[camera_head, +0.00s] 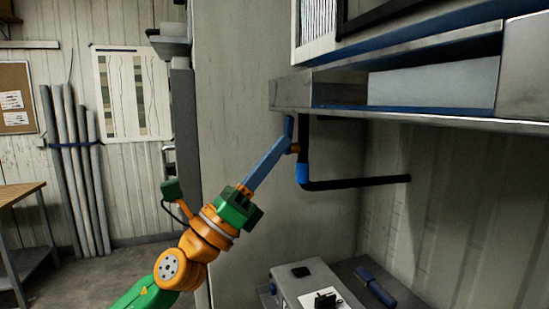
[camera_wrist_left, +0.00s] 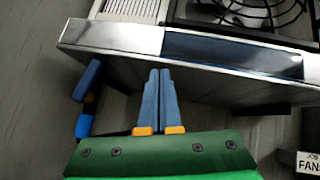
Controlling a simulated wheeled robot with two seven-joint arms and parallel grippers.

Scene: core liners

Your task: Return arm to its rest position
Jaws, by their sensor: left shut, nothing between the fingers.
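My left gripper (camera_head: 281,143) reaches up from the lower left on an orange and green arm. Its two long blue fingers are shut together with nothing between them. In the left wrist view the fingertips (camera_wrist_left: 160,72) point at the underside of a metal ledge (camera_wrist_left: 112,46). In the head view the fingers end near a blue lever (camera_head: 289,126) on a black pipe; I cannot tell whether they touch. In the left wrist view the lever (camera_wrist_left: 88,80) stands to the left, apart from the fingers. My right gripper is not in view.
A metal shelf (camera_head: 292,94) juts out at the upper right. The black pipe (camera_head: 355,184) bends below it, with a blue collar. A grey box (camera_head: 290,285) stands low beneath. Strapped tubes (camera_head: 75,170) lean at the left wall near a wooden table (camera_head: 18,192). Floor between is open.

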